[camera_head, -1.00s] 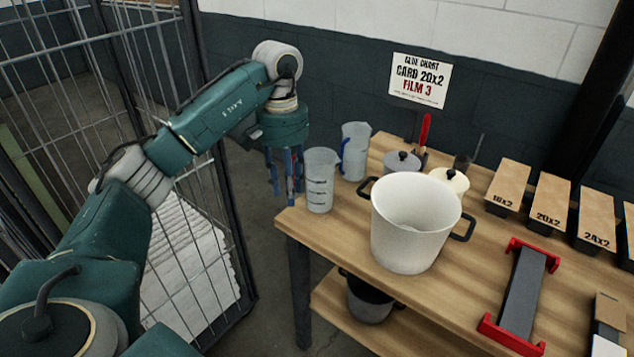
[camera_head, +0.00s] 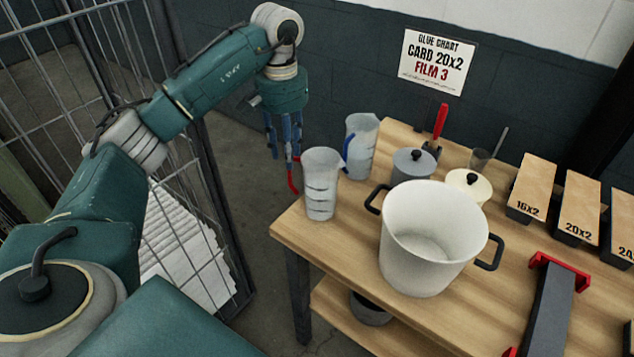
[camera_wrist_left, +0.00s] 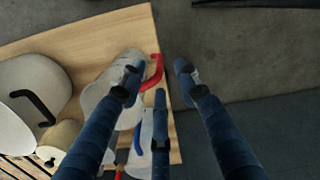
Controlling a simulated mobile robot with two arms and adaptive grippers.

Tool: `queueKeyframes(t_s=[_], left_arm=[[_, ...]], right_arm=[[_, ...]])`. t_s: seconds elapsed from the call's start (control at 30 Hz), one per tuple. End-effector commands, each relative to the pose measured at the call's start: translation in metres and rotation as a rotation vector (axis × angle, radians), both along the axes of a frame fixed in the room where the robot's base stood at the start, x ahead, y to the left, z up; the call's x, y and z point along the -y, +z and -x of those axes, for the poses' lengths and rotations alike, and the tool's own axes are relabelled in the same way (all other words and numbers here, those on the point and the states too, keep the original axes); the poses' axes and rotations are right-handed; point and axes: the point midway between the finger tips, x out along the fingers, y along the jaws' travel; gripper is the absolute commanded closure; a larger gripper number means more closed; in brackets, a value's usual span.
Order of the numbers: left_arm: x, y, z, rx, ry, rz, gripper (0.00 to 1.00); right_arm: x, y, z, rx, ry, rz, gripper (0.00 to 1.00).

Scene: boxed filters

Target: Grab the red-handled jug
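The red-handled jug (camera_head: 321,190) is clear with dark marks. It stands upright at the table's left corner, its red handle (camera_head: 293,179) jutting left past the edge. In the left wrist view the jug (camera_wrist_left: 127,112) shows at the left finger, and its red handle (camera_wrist_left: 155,73) lies between the spread fingers. My left gripper (camera_head: 284,150) points down, open and empty, beside the jug and above its handle. It also shows in the left wrist view (camera_wrist_left: 158,80). I cannot tell whether a finger touches the handle. My right gripper is out of view.
A blue-handled jug (camera_head: 363,145) stands just behind. A large white pot (camera_head: 428,240), a grey lidded pot (camera_head: 413,168) and a cream lidded pot (camera_head: 467,187) are to the right. A wire cage (camera_head: 180,210) stands left. Floor is open between cage and table (camera_head: 330,247).

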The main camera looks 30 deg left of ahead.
Motion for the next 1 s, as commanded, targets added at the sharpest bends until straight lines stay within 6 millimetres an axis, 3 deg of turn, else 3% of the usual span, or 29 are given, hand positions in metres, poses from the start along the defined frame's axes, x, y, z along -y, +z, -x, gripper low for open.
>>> queueKeyframes(t_s=[0.1, 0.23, 0.6, 0.87, 1.0], left_arm=[[0.000, -0.014, 0.000, -0.001, 0.000, -0.002, 0.68], [0.000, -0.022, 0.000, 0.000, 0.000, 0.000, 0.68], [0.001, -0.069, -0.002, -0.001, 0.000, -0.001, 0.68], [0.001, -0.073, -0.003, 0.002, 0.000, -0.001, 0.68], [0.001, -0.073, -0.003, 0.002, 0.000, -0.001, 0.92]], right_arm=[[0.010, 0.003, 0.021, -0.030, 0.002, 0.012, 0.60], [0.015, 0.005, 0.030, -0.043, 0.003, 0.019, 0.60], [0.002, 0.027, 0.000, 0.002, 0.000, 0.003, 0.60], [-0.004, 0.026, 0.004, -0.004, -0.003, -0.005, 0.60], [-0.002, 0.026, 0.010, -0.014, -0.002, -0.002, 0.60]])
